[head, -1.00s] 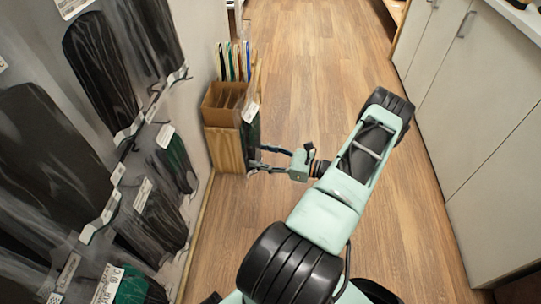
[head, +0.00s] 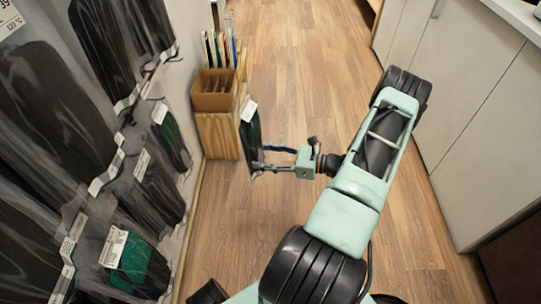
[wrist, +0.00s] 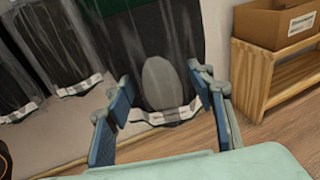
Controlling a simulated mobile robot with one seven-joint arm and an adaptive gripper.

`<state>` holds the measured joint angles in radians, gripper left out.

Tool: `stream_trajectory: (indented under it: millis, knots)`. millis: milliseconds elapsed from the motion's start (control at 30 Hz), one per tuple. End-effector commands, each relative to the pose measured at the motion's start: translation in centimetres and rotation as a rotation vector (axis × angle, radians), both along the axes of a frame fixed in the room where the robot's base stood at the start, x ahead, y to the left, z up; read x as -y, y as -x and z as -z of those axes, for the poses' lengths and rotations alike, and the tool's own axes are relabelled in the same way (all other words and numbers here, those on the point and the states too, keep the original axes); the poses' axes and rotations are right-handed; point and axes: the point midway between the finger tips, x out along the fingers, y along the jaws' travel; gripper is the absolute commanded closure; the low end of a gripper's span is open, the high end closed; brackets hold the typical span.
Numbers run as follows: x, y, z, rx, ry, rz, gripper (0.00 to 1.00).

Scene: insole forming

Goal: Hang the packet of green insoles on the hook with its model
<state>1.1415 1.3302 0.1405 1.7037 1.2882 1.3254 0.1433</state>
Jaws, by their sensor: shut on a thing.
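My gripper (head: 258,166) is shut on a clear packet with a dark green insole (head: 251,136) and a white tag at its top. In the head view the packet hangs upright above the floor, just right of the wooden stand. In the wrist view my two blue-padded fingers (wrist: 163,105) stand either side of a dark packet with a grey oval (wrist: 160,78); the exact grip is hard to see. On the wall at left, packets hang from hooks with white labels. One holds green insoles (head: 142,264), another dark green (head: 172,142). The label texts are too small to read.
A wooden stand (head: 217,136) with a cardboard box (head: 212,101) and upright coloured sheets stands against the wall. A box (wrist: 280,22) on a wooden shelf (wrist: 262,88) shows in the wrist view. White cabinets (head: 470,130) line the right. The floor between is clear.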

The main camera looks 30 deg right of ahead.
Motion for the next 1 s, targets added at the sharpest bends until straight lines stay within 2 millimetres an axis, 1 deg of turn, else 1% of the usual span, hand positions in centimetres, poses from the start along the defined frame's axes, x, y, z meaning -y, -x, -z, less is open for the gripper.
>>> stream_trajectory:
  millis: [267, 700, 1000]
  knots:
    - [-1.4, -0.8, -0.2, 0.0, -0.002, -0.006, 0.77]
    - [-5.5, -3.6, -0.1, -0.001, -0.001, -0.007, 0.77]
    - [-6.8, -4.5, -0.1, -0.001, 0.001, -0.005, 0.77]
